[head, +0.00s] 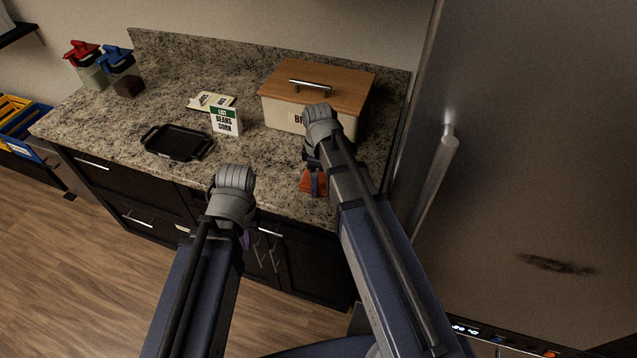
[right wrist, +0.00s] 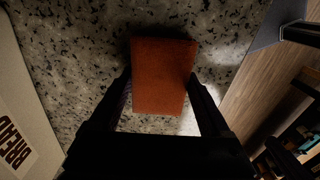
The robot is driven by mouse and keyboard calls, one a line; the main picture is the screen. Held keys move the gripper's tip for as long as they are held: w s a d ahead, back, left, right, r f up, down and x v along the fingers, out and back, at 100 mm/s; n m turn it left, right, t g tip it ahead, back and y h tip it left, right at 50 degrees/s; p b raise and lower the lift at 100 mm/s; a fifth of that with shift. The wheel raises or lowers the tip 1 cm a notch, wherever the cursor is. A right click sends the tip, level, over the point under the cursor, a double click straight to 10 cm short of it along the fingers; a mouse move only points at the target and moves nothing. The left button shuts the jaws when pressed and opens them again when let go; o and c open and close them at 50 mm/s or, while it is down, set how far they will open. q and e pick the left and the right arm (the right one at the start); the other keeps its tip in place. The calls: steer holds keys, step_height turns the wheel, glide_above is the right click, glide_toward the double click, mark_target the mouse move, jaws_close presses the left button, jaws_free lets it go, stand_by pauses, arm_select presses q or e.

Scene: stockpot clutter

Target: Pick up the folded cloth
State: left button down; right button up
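The folded cloth (right wrist: 163,70) is an orange-brown rectangle lying on the speckled counter. In the head view the cloth (head: 306,187) is near the counter's front edge, partly hidden by my right gripper (head: 315,182). In the right wrist view the fingers of my right gripper (right wrist: 160,84) are wide apart, one on each side of the cloth. I cannot tell whether they touch its edges. My left gripper (head: 243,239) hangs in front of the counter, away from the cloth. Its fingers are mostly hidden behind my wrist.
A bread box (head: 280,112) with a wooden lid stands behind the cloth. A list card (head: 226,121), a black tray (head: 178,142) and bottles (head: 120,66) are further left. A tall fridge (head: 530,150) bounds the right side. Counter left of the cloth is clear.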

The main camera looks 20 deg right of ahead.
steer(key=c, duration=0.7)
step_height(320, 180, up, 10)
steer(key=p, duration=1)
